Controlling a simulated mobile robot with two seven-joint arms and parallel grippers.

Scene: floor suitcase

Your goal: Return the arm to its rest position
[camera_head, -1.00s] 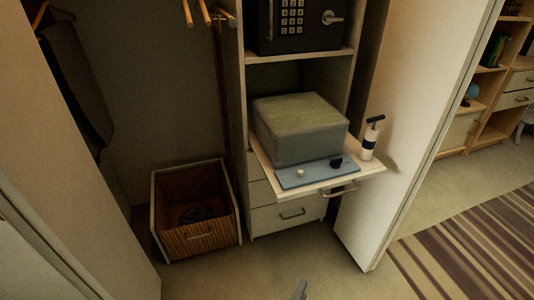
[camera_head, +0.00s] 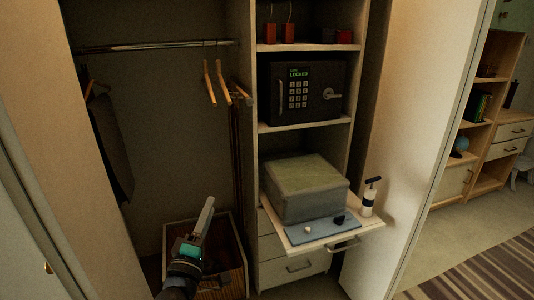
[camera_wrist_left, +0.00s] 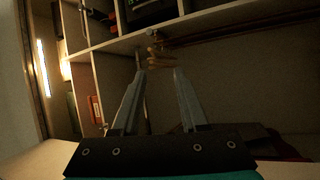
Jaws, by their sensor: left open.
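The wardrobe shelves and wooden hangers (camera_wrist_left: 158,55) show beyond the fingertips. My right gripper is not in these views.
A black safe (camera_head: 302,88) stands above. Wooden hangers (camera_head: 210,84) hang from a rail. Striped rug (camera_head: 480,262) lies at right.

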